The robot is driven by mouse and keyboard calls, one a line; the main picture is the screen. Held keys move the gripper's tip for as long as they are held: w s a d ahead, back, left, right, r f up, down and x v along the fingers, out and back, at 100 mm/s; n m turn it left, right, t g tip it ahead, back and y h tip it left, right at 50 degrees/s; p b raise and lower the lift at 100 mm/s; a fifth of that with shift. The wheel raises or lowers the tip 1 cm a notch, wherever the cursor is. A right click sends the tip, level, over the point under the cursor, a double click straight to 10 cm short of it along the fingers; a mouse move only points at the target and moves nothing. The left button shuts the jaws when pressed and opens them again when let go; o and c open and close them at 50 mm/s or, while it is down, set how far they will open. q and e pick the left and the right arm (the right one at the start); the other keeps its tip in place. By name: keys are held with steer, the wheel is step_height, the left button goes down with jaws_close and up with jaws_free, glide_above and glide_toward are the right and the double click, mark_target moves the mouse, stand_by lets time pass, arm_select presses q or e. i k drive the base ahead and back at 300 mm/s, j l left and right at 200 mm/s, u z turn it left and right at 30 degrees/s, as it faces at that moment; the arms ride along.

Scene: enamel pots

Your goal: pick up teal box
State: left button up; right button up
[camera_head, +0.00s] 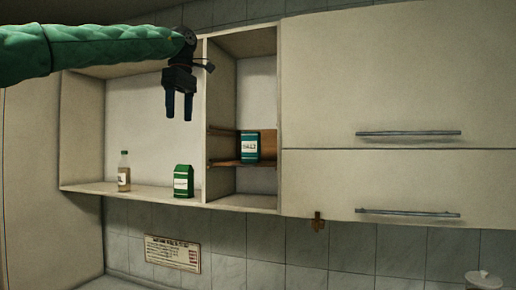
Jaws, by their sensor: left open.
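The teal box (249,146), with a white label reading like "SALT", stands upright on a small wooden shelf (225,162) in the narrow open compartment of the wall cabinet. My left gripper (179,118) hangs in front of the wider open compartment, fingers pointing down, open and empty. It is to the left of the teal box and higher, apart from it. My right gripper is not in view.
A green carton (184,181) and a bottle (124,172) stand on the wider compartment's floor. An upright divider (219,120) separates the compartments. Closed cabinet doors with bar handles (408,133) lie to the right. A sign (172,253) hangs on the tiles below.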

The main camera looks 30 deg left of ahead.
mark_target(250, 147)
steer(key=i, duration=1.45)
